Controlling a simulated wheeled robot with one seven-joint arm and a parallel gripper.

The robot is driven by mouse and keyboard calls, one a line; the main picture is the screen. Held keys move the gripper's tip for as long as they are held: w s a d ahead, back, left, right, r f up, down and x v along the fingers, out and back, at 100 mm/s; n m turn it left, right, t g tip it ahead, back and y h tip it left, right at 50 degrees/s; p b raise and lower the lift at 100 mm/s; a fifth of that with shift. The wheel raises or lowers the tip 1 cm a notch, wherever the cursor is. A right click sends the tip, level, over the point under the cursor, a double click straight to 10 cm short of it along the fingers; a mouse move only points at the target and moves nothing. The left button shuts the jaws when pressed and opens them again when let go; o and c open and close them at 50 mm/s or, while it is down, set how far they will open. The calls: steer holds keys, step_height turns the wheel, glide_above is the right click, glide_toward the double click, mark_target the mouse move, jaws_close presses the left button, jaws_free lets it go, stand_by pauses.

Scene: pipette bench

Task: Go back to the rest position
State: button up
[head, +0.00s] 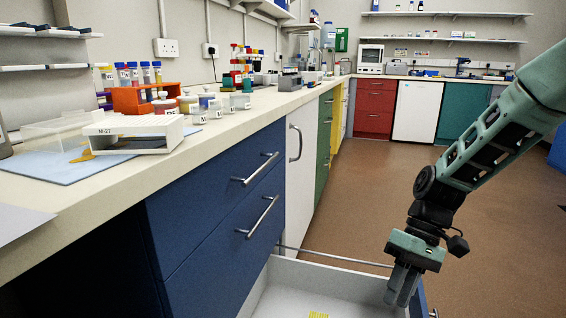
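My gripper (403,285) hangs pointing down at the lower right, at the end of my green arm. Its fingers look close together, but whether a gap lies between them is too small to tell. I see nothing clearly held in it. It appears over or beside the right part of an open white drawer (285,290) in the lower middle. Small yellow items (318,315) lie in the drawer at the bottom edge of the picture.
Blue drawers (210,200) with metal handles stand left of the open drawer. Brown floor (350,180) is clear behind the drawer.

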steer(key=s+a+r+n+t+h, duration=0.25)
steer(key=s+a, duration=0.25)
steer(key=s, duration=0.4)
steer(key=s+a+r+n+t+h, duration=0.2)
steer(key=s+a+r, duration=0.2)
steer(key=s, duration=0.6)
step_height(320, 180, up, 33)
steer(key=p, duration=3.3)
steer(key=shift+w+r+p, duration=0.2)
steer(key=shift+w+p, duration=0.1)
steer(key=shift+w, duration=0.1)
steer(key=shift+s, duration=0.1)
